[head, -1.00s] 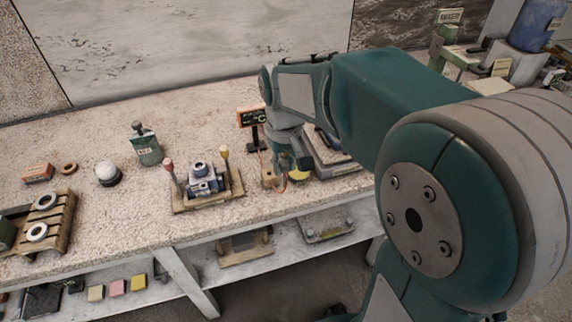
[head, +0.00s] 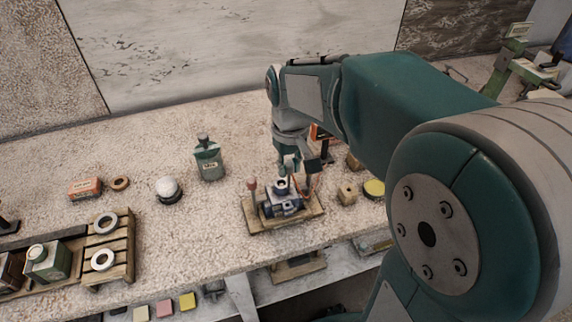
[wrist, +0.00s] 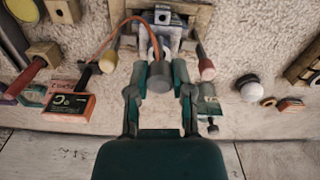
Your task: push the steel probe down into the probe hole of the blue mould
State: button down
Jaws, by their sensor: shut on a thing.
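The blue mould (head: 287,208) sits on a wooden base (head: 258,226) on the bench. Its blue-grey body also shows in the wrist view (wrist: 160,46), partly covered by my gripper. My gripper (head: 289,166) is above the mould, pointing down. In the wrist view my gripper (wrist: 160,72) is shut on the steel probe (wrist: 160,79), seen as a grey round end between the fingers. An orange cable (wrist: 118,34) runs from around the probe to the meter. The probe's tip and the probe hole are hidden, so I cannot tell whether they meet.
Red and yellow knobs (wrist: 206,69) flank the mould. The orange-black meter (wrist: 69,106) stands behind my gripper. A wooden block (head: 347,194) and yellow tin (head: 374,188) are right of the mould. A green bottle (head: 208,161) and white ball (head: 167,187) are left.

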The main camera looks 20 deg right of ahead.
jog(key=shift+a+f, duration=0.2)
jog(key=shift+f, duration=0.4)
jog(key=shift+a+f, duration=0.15)
jog(key=shift+f, duration=0.45)
notch_tip(320, 180, down, 2)
jog(key=shift+d+f, duration=0.15)
jog(key=shift+f, duration=0.05)
jog(key=shift+f, duration=1.85)
dwell(0.8)
jog(key=shift+c, duration=2.2)
grip_release()
jog(key=shift+r, duration=0.1)
